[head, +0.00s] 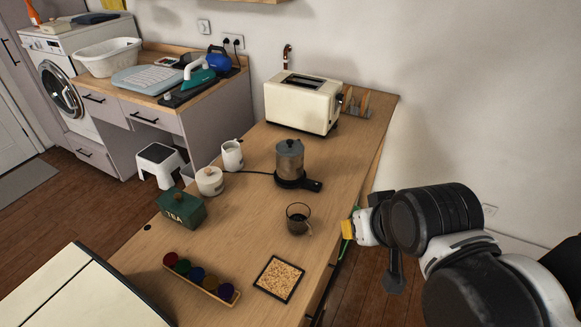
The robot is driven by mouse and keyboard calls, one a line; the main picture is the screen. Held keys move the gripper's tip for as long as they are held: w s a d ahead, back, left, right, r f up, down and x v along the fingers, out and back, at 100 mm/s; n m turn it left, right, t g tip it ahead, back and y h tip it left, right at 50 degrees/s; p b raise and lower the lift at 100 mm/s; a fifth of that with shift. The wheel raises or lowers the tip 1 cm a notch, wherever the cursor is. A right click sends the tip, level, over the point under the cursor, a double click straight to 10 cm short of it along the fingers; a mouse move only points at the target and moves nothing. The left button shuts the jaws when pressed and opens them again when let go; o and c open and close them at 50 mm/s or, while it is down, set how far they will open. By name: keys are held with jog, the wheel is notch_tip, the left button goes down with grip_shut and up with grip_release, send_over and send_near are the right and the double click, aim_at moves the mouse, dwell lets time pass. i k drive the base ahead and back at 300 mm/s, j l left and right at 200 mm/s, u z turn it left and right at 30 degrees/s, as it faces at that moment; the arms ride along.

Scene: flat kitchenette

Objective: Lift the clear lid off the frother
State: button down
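The frother (290,168) is a metallic jug standing upright on a black base (296,184) on the wooden counter. Its clear lid (289,146) sits on top, with a small dark knob in the middle. My gripper (347,229) is at the right edge of the counter, in front and to the right of the frother and well apart from it. It shows a yellow tip pointing left; its fingers are too small and overlapped to tell if they are open.
A dark glass cup (298,218) stands between the frother and the counter front. A cream toaster (303,103) is behind the frother. A white jug (232,155), a lidded pot (210,181), and a green tea box (181,208) stand to the left. A cork mat (279,278) lies in front.

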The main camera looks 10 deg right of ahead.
aim_at(287, 147)
jog(key=i+l+u, duration=0.15)
jog(key=i+l, duration=0.15)
jog(key=i+l+u, duration=0.15)
jog(key=l, duration=0.25)
jog(key=i+l+u, duration=0.1)
jog(key=i+l, duration=0.3)
jog(key=i+l+u, duration=0.15)
jog(key=l, duration=0.25)
jog(key=i, duration=0.1)
